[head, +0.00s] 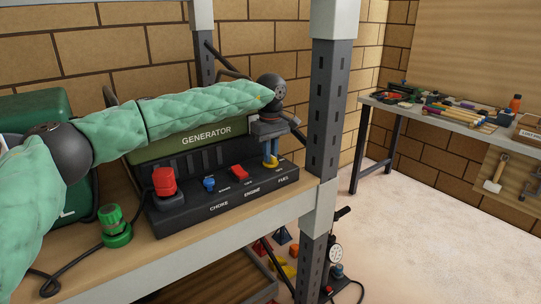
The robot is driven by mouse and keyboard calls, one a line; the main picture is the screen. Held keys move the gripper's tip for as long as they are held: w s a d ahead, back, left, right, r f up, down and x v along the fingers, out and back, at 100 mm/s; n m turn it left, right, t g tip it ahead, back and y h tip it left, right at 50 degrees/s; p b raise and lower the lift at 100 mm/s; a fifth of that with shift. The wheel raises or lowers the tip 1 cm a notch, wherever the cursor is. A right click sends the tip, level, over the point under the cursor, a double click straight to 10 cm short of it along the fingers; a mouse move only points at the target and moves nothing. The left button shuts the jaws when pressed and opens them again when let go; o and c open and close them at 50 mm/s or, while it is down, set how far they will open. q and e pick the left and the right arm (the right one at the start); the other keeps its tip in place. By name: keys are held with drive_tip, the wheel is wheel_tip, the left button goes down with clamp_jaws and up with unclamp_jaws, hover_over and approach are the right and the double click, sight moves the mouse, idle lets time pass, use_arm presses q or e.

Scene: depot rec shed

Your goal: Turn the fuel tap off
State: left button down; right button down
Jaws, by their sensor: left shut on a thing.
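The green generator (205,137), labelled GENERATOR, stands on a wooden shelf. Its black front panel (225,203) carries the words CHOKE, ENGINE and FUEL. The yellow fuel tap (271,164) is at the panel's right end, behind the FUEL label. My left arm, in a green padded sleeve, reaches across the generator from the left. My left gripper (270,154) points down over the fuel tap and is shut on it. The fingers hide part of the tap, and its exact angle is hard to tell. My right gripper is not in view.
A red knob (164,181), a blue knob (209,184) and a red switch (239,171) sit left of the tap. A green connector (116,228) with a cable lies on the shelf. A grey post (324,110) rises close right of the gripper. A workbench (445,119) stands farther right.

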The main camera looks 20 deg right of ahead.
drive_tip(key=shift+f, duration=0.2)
use_arm(q)
drive_tip(key=c, duration=1.4)
unclamp_jaws()
drive_tip(key=shift+c, duration=0.2)
